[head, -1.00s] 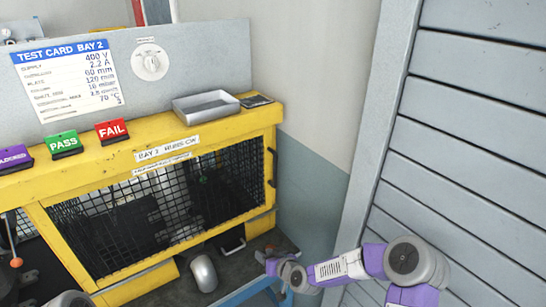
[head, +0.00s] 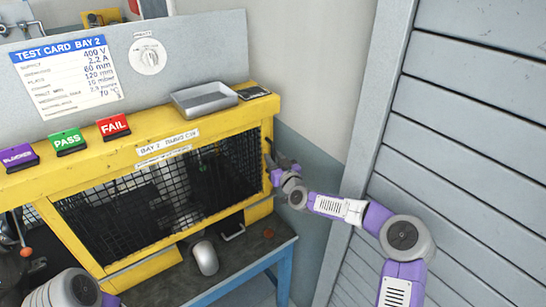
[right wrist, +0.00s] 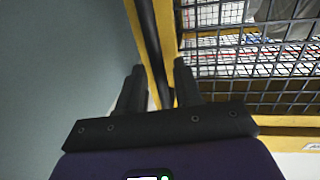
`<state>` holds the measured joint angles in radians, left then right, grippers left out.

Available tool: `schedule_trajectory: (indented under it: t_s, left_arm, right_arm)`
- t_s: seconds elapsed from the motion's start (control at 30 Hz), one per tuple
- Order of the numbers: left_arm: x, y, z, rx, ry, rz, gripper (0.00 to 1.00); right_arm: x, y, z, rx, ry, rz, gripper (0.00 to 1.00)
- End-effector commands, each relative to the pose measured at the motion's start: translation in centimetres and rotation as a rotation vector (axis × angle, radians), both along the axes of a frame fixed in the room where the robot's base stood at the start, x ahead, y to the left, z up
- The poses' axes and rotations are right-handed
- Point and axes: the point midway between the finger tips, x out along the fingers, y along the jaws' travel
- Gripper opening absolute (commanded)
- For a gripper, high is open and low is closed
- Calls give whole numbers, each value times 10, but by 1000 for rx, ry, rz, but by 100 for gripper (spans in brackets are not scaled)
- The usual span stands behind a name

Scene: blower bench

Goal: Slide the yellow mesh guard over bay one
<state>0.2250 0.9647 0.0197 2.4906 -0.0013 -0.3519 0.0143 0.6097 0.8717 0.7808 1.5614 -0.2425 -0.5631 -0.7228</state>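The yellow mesh guard (head: 150,210), a yellow frame with black wire mesh, stands across the front of the bay labelled Bay 2 in the head view. Its mesh also shows at the upper right of the right wrist view (right wrist: 250,75). A black upright bar (right wrist: 148,45), seemingly a handle, runs along the guard's right edge. My right gripper (right wrist: 158,75) is open, its two dark fingers on either side of the bar; contact is unclear. It also shows at the guard's right edge in the head view (head: 272,164). My left gripper is out of view.
A grey tray (head: 205,101) and purple, green and red (head: 113,127) cards stand on the yellow top. A grey slatted panel (head: 470,150) stands right of my right arm.

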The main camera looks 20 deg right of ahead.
Motion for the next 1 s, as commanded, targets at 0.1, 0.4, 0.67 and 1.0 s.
schedule_trajectory:
  t_s: [0.1,0.4,0.67,1.0]
  left_arm:
    - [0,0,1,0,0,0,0]
    - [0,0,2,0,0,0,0]
    - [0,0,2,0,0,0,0]
    - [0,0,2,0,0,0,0]
  right_arm:
    - [8,1,0,1,1,0,34]
    - [11,2,-1,0,2,1,34]
    - [11,2,-1,0,2,0,4]
    - [11,2,-1,0,2,0,0]
